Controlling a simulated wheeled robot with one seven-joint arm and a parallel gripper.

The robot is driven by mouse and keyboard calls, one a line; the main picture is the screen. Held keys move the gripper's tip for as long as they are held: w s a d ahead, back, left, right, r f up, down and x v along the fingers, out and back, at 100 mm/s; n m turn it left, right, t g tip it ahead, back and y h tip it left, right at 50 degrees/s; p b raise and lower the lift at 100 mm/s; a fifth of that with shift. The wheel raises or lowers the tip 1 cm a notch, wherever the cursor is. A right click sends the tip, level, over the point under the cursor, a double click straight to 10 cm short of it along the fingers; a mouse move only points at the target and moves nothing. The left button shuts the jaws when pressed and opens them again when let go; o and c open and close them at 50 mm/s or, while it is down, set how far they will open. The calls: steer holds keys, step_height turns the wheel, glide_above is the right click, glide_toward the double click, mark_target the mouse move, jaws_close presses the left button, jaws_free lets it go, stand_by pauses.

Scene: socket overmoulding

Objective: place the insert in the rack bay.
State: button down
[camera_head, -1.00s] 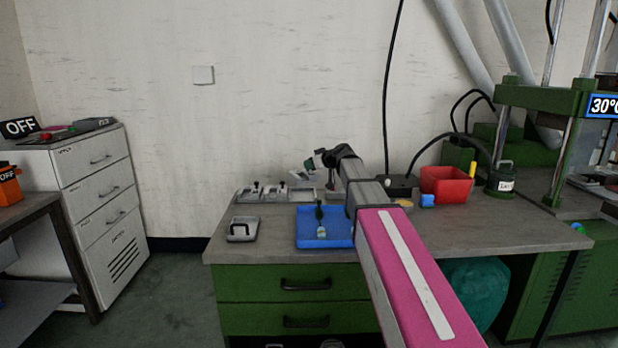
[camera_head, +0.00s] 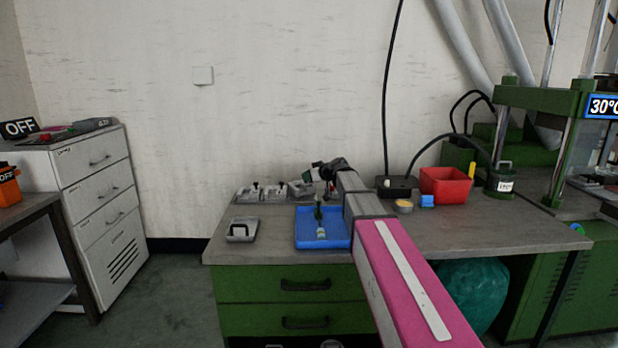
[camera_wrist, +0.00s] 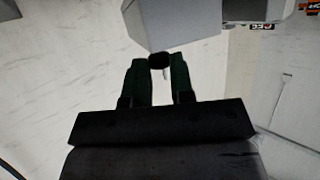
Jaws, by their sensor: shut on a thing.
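The insert, a grey block (camera_wrist: 178,22) with a dark knob, is at the top of the wrist view. My gripper (camera_wrist: 160,70) has its two green fingers shut around the knob. In the head view my gripper (camera_head: 328,177) is over the back of the bench, near the right end of the rack. The rack (camera_head: 268,201) is a low grey tray against the wall, with two grey inserts with dark knobs in its left bays. The held insert (camera_head: 301,187) shows at the rack's right end. I cannot tell whether it touches the rack.
A blue tray (camera_head: 308,243) holding a dark-handled tool (camera_head: 319,215) lies in front of the rack. The bench's front right is clear.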

steer(key=shift+f, duration=0.3)
steer(key=c, duration=1)
jaws_free()
steer(key=shift+s+d+r, duration=0.15)
steer(key=shift+r, duration=0.25)
steer(key=v, duration=1.1)
steer(key=shift+s+d+r, duration=0.15)
steer(key=shift+d, duration=0.05)
